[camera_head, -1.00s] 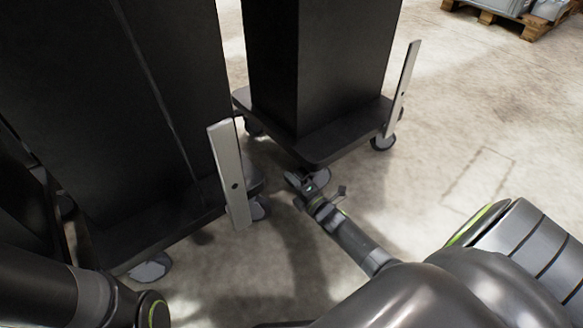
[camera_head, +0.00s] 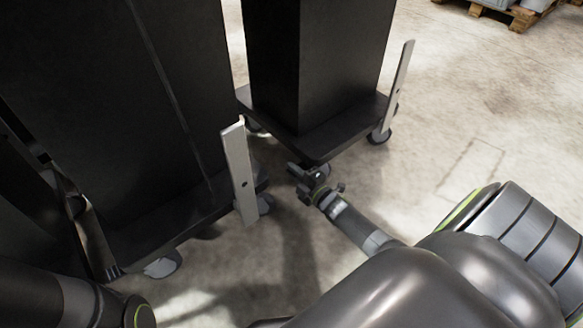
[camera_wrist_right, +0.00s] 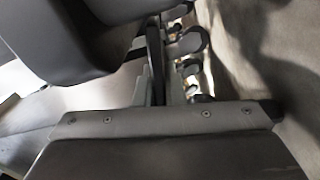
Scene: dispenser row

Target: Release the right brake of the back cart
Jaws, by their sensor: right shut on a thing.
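The back cart (camera_head: 318,70) is a tall black column on a dark wheeled base, right of a nearer black cart (camera_head: 100,90). My right gripper (camera_head: 305,175) is at the near corner of its base, low by the wheel there. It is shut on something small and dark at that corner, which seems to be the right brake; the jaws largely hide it. In the right wrist view a narrow dark bar (camera_wrist_right: 155,60) shows between the upper and lower dark jaws. My left arm (camera_head: 60,296) enters at lower left; its gripper is out of view.
A pale upright plate (camera_head: 240,168) stands on the nearer cart, and another (camera_head: 398,92) stands at the back cart's right side. A wheel (camera_head: 379,136) shows under that side. Open concrete floor (camera_head: 460,130) lies to the right, with a pallet (camera_head: 510,14) at the far top right.

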